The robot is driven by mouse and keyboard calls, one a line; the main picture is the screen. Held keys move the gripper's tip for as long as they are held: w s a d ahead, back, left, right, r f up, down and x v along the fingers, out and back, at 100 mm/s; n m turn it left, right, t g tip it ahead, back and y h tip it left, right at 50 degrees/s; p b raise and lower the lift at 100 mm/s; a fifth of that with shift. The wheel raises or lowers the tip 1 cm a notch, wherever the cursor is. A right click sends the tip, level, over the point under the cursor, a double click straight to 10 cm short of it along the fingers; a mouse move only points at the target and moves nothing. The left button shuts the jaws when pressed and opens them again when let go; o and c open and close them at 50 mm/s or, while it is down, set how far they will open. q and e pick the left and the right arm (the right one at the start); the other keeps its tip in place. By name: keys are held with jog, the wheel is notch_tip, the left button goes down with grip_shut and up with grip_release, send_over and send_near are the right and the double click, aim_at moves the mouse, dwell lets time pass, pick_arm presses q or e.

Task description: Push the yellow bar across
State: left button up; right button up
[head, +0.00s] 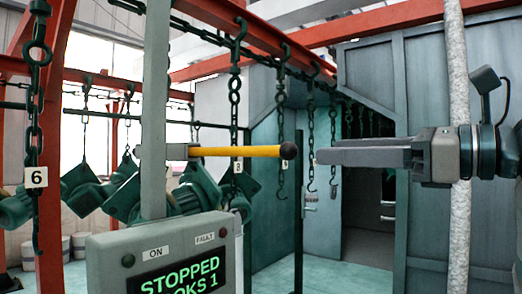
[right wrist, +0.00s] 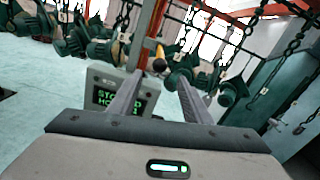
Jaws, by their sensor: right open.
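The yellow bar (head: 235,151) sticks out level to the right from a grey post (head: 154,110) and ends in a black ball knob (head: 288,150). My right gripper (head: 319,157) comes in from the right at about the knob's height, with a small gap in the picture between its fingertips and the knob. In the right wrist view the two fingers (right wrist: 162,80) are apart with nothing between them, and the knob (right wrist: 159,65) shows just beyond their tips. The yellow bar (right wrist: 160,51) is foreshortened there. My left gripper is not in view.
A grey control box (head: 170,255) below the bar reads "STOPPED" on its green display. Chains with hooks (head: 235,80) hang from red overhead beams, and dark green parts (head: 95,190) hang at the left. A pale rope-like column (head: 458,100) stands by my right arm.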

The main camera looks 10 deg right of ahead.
aim_at(260, 152)
jog(key=p+x, duration=0.6)
jog(key=x, duration=0.9)
jog(key=shift+s+r+p, duration=0.1)
jog(key=shift+p, duration=0.25)
jog(key=shift+w+a, duration=0.45)
jog(key=shift+w, duration=0.1)
grip_shut()
